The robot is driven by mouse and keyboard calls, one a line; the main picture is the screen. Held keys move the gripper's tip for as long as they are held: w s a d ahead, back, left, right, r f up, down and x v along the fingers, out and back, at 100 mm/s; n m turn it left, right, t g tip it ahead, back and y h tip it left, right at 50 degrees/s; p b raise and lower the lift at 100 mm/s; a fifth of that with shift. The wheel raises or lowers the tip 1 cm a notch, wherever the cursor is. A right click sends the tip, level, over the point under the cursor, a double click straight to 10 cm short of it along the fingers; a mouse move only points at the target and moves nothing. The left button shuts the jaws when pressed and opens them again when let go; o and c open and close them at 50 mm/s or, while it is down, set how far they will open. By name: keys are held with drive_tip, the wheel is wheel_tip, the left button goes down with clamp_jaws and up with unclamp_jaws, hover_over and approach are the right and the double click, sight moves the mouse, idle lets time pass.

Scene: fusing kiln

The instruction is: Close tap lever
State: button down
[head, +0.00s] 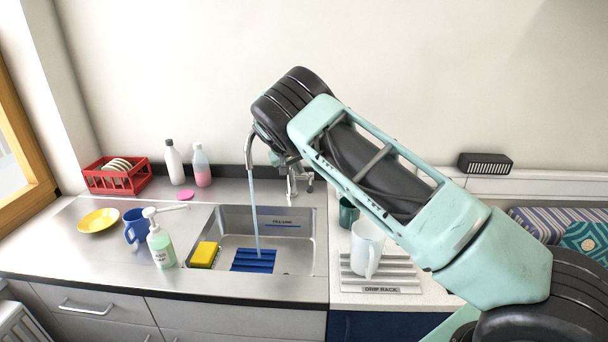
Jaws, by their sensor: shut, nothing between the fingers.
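The chrome tap (291,185) stands behind the right side of the sink, its upper part partly hidden by my arm. Its curved spout (248,150) comes out left of my arm, over the basin. A stream of water (254,215) runs from the spout into the sink (286,251). A small chrome part (308,179) beside the tap body may be the lever; its position is unclear. My arm reaches across from the lower right and bends above the tap. My gripper is hidden behind the arm, so its contact with the lever cannot be seen.
A blue mat (254,260) lies in the basin. A white mug (366,249) stands on the drip rack (400,270); a green mug (347,213) is behind it.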

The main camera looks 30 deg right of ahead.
sight(310, 182)
drive_tip(key=f, duration=0.1)
drive_tip(key=s+f+p, duration=0.1)
drive_tip(key=s+d+f+p, duration=0.1)
drive_tip(key=shift+f, duration=0.4)
drive_tip(key=f+b, duration=0.1)
drive_tip(key=b, duration=0.1)
drive_tip(key=f+b, duration=0.1)
drive_tip(key=b, duration=0.1)
drive_tip(key=s+f+t+b, duration=0.1)
drive_tip(key=b, duration=0.1)
drive_tip(key=shift+a+f+h, duration=0.1)
drive_tip(key=shift+a+h, duration=0.2)
drive_tip(key=shift+h, duration=0.1)
